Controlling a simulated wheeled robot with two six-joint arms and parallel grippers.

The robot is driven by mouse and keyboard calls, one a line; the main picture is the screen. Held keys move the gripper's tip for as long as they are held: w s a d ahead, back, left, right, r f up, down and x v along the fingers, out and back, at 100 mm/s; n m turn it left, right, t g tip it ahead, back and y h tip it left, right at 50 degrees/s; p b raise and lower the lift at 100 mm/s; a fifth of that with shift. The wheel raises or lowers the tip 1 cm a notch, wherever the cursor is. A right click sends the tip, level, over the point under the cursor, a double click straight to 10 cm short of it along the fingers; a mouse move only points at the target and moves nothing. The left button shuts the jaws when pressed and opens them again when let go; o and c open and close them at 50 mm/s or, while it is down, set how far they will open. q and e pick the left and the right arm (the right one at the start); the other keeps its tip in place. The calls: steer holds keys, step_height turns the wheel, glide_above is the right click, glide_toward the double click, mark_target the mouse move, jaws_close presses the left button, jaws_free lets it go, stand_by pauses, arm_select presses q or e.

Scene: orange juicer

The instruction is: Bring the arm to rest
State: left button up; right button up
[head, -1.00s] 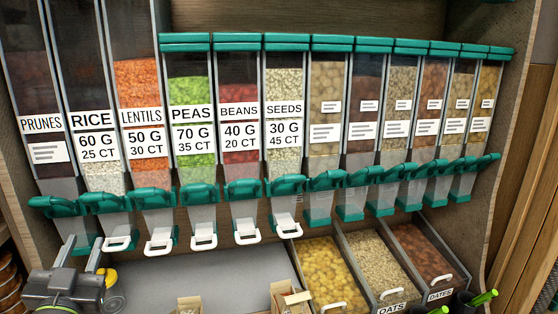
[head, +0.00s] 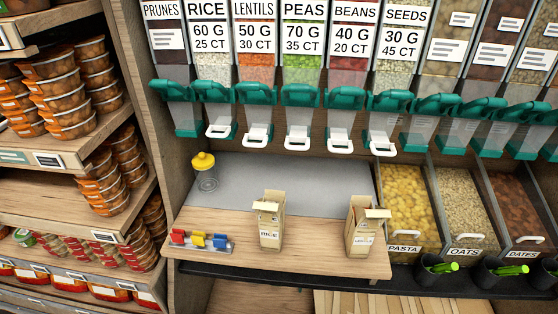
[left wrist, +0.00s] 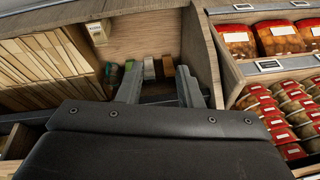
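My left gripper (left wrist: 159,84) shows in the left wrist view. Its two grey fingers stand apart with nothing between them, so it is open and empty. It points towards a wooden shelf nook holding several small coloured items (left wrist: 150,68), too small to name. In the head view neither arm is visible. My right gripper is in no view.
In the head view, a box marked rice (head: 269,222) and another open box (head: 364,228) stand on the wooden counter (head: 310,258).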

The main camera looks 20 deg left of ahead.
arm_select(q)
steer(key=s+f+g+p, duration=0.1)
steer(key=s+f, duration=0.3)
steer(key=f, duration=0.9)
steer(key=s+f, duration=0.4)
steer(key=f, duration=0.8)
steer(key=s+f+g, duration=0.1)
steer(key=s+f, duration=0.4)
steer(key=s, duration=0.4)
steer(key=shift+d+f+h+p, duration=0.25)
steer(key=shift+f+h+p, duration=0.05)
steer(key=shift+f+p, duration=0.15)
